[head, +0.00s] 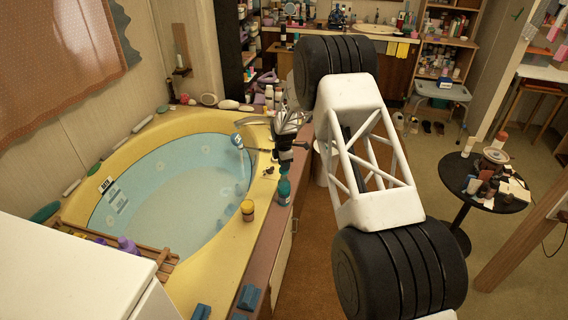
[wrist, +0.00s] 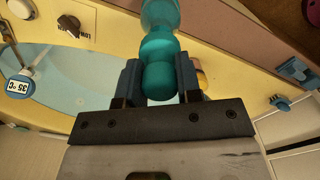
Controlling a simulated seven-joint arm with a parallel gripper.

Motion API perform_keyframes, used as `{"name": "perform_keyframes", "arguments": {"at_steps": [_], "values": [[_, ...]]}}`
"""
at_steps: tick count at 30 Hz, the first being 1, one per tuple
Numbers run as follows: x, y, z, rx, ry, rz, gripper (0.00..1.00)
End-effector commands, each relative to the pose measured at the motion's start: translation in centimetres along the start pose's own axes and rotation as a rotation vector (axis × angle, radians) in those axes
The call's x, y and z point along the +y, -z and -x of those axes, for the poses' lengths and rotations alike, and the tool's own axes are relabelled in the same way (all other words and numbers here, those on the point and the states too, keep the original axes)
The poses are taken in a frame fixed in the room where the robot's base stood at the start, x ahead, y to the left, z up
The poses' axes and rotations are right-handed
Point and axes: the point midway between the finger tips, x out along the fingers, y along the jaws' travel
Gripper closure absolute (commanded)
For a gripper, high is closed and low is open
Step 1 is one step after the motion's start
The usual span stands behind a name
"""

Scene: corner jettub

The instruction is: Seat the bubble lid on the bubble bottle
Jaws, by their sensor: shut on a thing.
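The teal bubble bottle (head: 284,191) stands upright on the tub's brown ledge, right of the yellow rim. In the wrist view its paler body (wrist: 160,13) shows at the top edge. My gripper (head: 285,170) is directly above the bottle, pointing down. In the wrist view my gripper (wrist: 158,82) is shut on the teal bubble lid (wrist: 158,76), its rounded end between the two blue-grey fingers. The lid is in line with the bottle. Whether it touches or is seated on the bottle I cannot tell; the join is not clear.
The water-filled tub (head: 165,190) lies left. The chrome tap (head: 286,122) is behind my gripper. Blue pieces (head: 249,297) lie on the near ledge. A round black table (head: 470,190) stands right.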

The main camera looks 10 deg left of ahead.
Motion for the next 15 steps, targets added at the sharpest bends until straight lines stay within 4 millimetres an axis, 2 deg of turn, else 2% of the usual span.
{"name": "perform_keyframes", "arguments": {"at_steps": [15], "values": [[0.0, 0.1, -2.8, 0.000, 0.000, 0.000, 0.90]]}}
